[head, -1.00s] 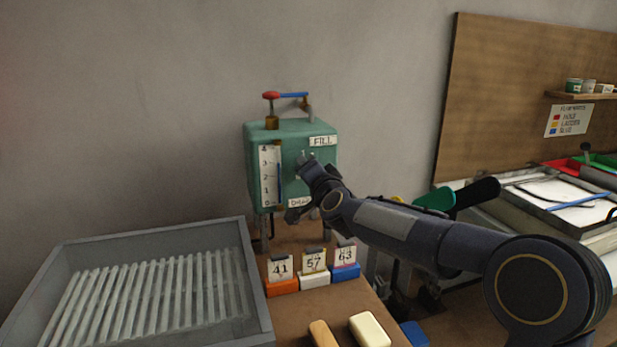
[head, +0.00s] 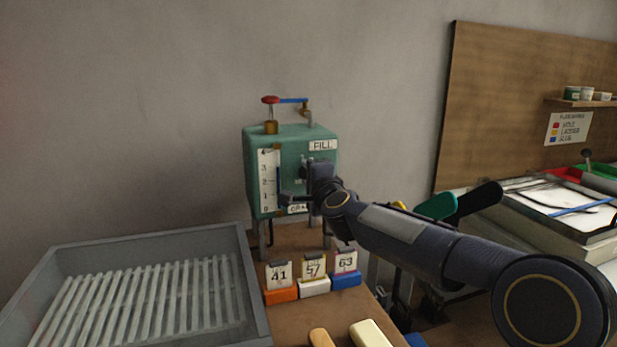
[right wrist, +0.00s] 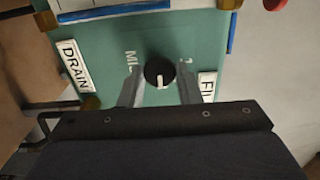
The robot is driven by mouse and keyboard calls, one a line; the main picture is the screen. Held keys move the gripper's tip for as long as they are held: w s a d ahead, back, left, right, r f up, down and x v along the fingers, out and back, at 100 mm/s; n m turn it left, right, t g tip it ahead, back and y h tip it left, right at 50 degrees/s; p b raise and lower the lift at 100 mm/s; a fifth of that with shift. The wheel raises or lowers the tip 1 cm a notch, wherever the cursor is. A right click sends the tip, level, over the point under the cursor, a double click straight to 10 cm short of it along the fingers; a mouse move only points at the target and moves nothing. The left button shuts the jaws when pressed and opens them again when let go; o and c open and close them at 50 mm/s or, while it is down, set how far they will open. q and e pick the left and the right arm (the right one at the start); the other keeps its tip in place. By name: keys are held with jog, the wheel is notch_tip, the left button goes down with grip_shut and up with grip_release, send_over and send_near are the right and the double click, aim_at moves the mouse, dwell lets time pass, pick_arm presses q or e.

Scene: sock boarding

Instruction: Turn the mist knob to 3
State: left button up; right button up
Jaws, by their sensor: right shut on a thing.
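The green mist box (head: 262,150) stands against the wall, with a white 0-to-4 scale on its front. FILL and DRAIN labels are on it. The mist knob (right wrist: 157,70), round and black with a white pointer mark, is on the box's front. In the right wrist view its white mark points toward the bottom of the picture. My right gripper (right wrist: 160,88) is shut on the knob, one finger on each side. In the head view my right gripper (head: 302,182) is in front of the box and hides the knob. The numbers around the knob are mostly unreadable. My left gripper is not in view.
A grey slatted tray (head: 250,290) lies at the left. Number cards 41 (head: 279,272), 57 (head: 313,268) and 63 (head: 346,262) stand on blocks below the box. A red-and-blue handled valve (head: 285,100) is on top. Dark and green paddles (head: 440,206) are at the right.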

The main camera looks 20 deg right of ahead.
dwell(0.4)
jog(key=o, duration=0.9)
jog(key=shift+o, duration=0.2)
jog(key=s, duration=0.7)
jog(key=shift+s+d+b, duration=0.15)
jog(key=shift+s+b, duration=0.2)
jog(key=shift+s, duration=0.05)
